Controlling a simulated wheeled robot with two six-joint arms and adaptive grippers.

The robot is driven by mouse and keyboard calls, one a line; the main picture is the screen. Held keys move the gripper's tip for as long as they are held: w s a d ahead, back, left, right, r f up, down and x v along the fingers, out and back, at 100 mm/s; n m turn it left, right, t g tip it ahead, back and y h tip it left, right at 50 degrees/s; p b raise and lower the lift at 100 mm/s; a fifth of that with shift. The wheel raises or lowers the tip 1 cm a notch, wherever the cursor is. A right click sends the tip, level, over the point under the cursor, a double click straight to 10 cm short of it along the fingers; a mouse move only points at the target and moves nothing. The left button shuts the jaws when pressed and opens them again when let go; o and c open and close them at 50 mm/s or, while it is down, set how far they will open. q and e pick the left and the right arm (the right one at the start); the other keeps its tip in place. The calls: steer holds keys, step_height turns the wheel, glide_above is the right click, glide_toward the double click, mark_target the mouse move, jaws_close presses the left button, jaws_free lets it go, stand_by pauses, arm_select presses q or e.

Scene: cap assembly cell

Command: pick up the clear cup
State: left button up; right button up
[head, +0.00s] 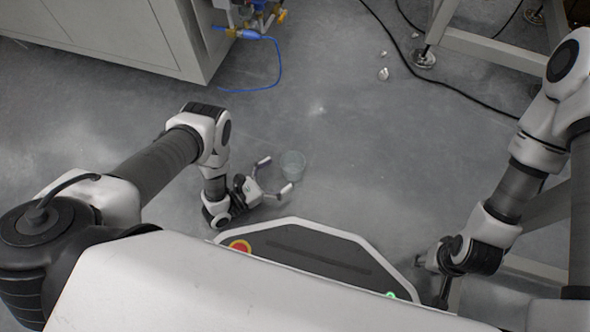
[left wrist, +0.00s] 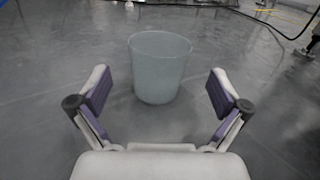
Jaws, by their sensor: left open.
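The clear cup (head: 292,165) is a translucent, slightly greenish cup standing upright on the grey floor, just beyond my base in the head view. My left gripper (head: 276,174) is open, with its fingers pointing at the cup. In the left wrist view the cup (left wrist: 160,68) is straight ahead, centred between the two open fingers of the left gripper (left wrist: 158,92) and a little beyond them, apparently untouched. My right gripper (head: 436,275) is low at the right, beside my base; its fingers are too small and dark to read.
A white cabinet (head: 120,35) stands at the upper left, with a blue hose (head: 278,70) on the floor beside it. Black cables (head: 440,85) and a metal frame (head: 490,45) are at the upper right. Small white pieces (head: 383,74) lie farther off. The floor around the cup is clear.

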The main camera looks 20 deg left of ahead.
mark_target(291, 166)
arm_select(q)
steer(key=x, duration=0.1)
steer(key=b+x, duration=0.1)
steer(key=x, duration=0.1)
steer(key=b+x, duration=0.1)
steer(key=shift+w+d+f, duration=0.15)
steer(key=shift+f, duration=0.2)
steer(key=shift+w+d+r, duration=0.1)
steer(key=shift+r, duration=0.1)
steer(key=shift+c, duration=0.4)
steer(key=c, duration=0.9)
